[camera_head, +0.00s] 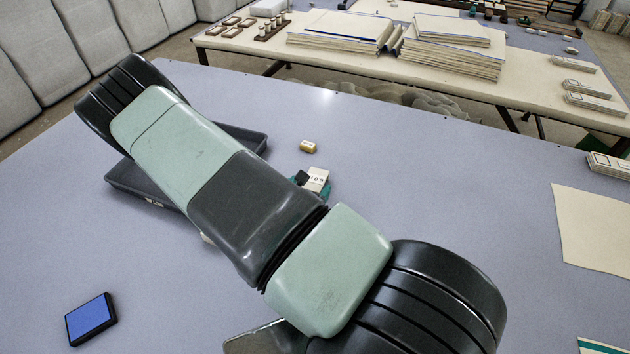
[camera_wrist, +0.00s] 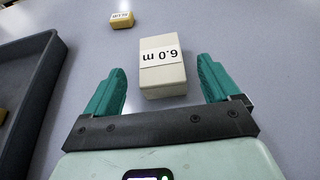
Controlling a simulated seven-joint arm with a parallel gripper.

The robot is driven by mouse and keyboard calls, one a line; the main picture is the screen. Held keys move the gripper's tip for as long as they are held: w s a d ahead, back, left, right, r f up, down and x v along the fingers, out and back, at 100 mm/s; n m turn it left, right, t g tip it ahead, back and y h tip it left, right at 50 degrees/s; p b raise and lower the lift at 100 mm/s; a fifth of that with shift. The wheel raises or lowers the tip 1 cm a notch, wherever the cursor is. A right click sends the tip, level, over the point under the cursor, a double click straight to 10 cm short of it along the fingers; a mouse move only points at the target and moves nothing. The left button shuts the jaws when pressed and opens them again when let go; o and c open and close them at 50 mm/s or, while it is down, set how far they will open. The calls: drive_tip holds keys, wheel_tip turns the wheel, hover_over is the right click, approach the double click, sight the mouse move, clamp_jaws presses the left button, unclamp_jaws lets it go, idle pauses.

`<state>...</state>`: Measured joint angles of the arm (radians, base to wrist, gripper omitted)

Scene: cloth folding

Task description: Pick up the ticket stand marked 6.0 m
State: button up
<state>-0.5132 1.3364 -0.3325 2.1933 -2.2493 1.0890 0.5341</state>
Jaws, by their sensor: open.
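The ticket stand marked 6.0 m is a cream block with a white label (camera_wrist: 161,76). In the wrist view it sits on the table just past my gripper (camera_wrist: 162,88), centred between the two teal fingers. The fingers are apart, and nothing is held between them. Its label reads upside down there. In the head view the stand (camera_head: 317,178) shows in the middle, partly hidden by my arm, with a bit of teal finger beside it.
A smaller yellowish stand (camera_head: 308,147) with a label lies beyond it. A dark grey tray (camera_head: 140,184) is at the left, partly under my arm. A blue pad (camera_head: 90,319) lies at the front left. A cream sheet (camera_head: 598,228) is at the right.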

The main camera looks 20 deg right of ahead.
sight(314, 182)
drive_tip(key=shift+x, duration=1.95)
drive_tip(key=shift+s, duration=0.1)
drive_tip(key=c, duration=1)
drive_tip(key=shift+c, duration=0.2)
drive_tip(key=shift+r, duration=0.15)
